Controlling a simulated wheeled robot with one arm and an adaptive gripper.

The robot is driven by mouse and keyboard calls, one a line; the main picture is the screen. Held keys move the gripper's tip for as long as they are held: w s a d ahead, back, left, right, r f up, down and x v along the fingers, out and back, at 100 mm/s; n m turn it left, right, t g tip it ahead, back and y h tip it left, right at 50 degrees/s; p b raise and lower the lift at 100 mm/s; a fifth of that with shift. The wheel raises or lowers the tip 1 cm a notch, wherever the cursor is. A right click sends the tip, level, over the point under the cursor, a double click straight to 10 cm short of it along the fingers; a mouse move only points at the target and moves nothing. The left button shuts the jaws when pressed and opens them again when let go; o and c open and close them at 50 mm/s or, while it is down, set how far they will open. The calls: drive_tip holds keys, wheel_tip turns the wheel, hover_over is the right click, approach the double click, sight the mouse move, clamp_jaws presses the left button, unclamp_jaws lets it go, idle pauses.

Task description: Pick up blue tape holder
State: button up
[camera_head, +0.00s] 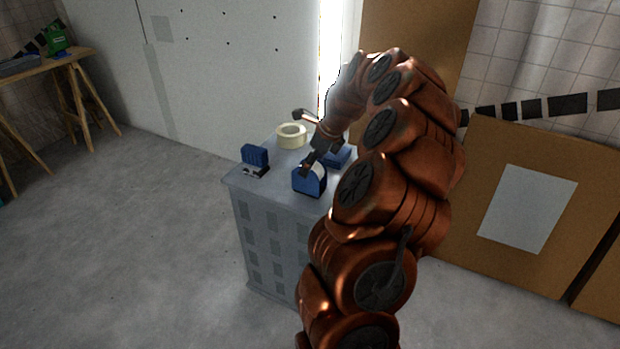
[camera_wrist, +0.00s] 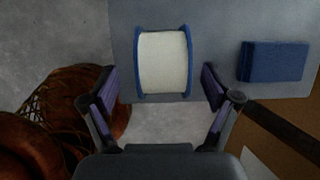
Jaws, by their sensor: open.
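The blue tape holder (camera_head: 309,181) sits on top of the grey cabinet, near its front edge. In the wrist view the blue tape holder (camera_wrist: 188,62) shows from above, with a wide white roll between its two blue sides. My gripper (camera_head: 313,160) is just above and behind it in the head view. In the wrist view my gripper (camera_wrist: 160,84) is open, with one finger to each side of the holder's lower end and gaps between. I cannot tell how far the fingertips are above the cabinet top. My arm hides part of the cabinet's right side.
Cardboard panels (camera_head: 460,215) lean at right.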

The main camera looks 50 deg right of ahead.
drive_tip(key=x, duration=0.4)
drive_tip(key=shift+w+f+b, duration=0.25)
drive_tip(key=shift+f+b, duration=0.05)
drive_tip(key=shift+b, duration=0.05)
drive_tip(key=c, duration=1.5)
